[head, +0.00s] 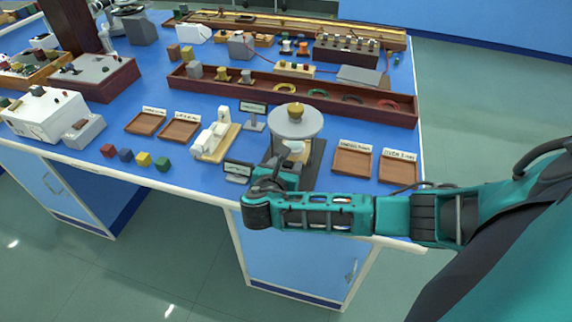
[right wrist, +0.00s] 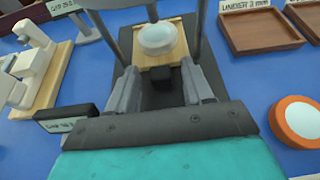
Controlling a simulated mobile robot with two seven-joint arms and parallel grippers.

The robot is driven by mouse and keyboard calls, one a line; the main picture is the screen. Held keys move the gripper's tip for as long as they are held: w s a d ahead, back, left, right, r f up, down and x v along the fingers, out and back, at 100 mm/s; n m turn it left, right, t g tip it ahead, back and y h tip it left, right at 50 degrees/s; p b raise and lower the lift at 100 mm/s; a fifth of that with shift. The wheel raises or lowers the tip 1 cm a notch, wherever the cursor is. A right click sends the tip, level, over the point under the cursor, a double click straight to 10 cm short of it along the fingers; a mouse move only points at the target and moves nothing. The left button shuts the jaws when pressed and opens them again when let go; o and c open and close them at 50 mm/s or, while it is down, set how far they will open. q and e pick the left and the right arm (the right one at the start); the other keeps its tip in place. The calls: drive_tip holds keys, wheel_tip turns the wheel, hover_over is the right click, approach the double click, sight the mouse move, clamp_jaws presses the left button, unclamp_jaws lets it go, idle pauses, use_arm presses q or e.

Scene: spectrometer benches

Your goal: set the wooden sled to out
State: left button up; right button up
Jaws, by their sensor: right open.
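The wooden sled (right wrist: 178,31) is a pale board with a white round disc on it. It lies on the dark base of a posted stand, a black block at its near edge. In the head view the stand's round grey top (head: 309,122), with a wooden knob, covers most of the sled. My right gripper (right wrist: 160,76) is open at the near side of the stand, one finger on each side of the black block. I cannot tell whether the fingers touch it. The right gripper (head: 276,172) also shows in the head view. My left gripper is not in view.
Stand posts flank the sled. Left are a small sign (right wrist: 72,116) and a white device on a wooden board (head: 215,142). Right are two wooden trays (head: 352,162) and an orange-rimmed white disc (right wrist: 299,119). A long brown trough (head: 330,103) runs behind.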

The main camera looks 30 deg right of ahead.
drive_tip(key=shift+w+d+f, duration=0.1)
drive_tip(key=shift+w+d, duration=0.05)
drive_tip(key=shift+d, duration=0.05)
clamp_jaws()
idle(0.5)
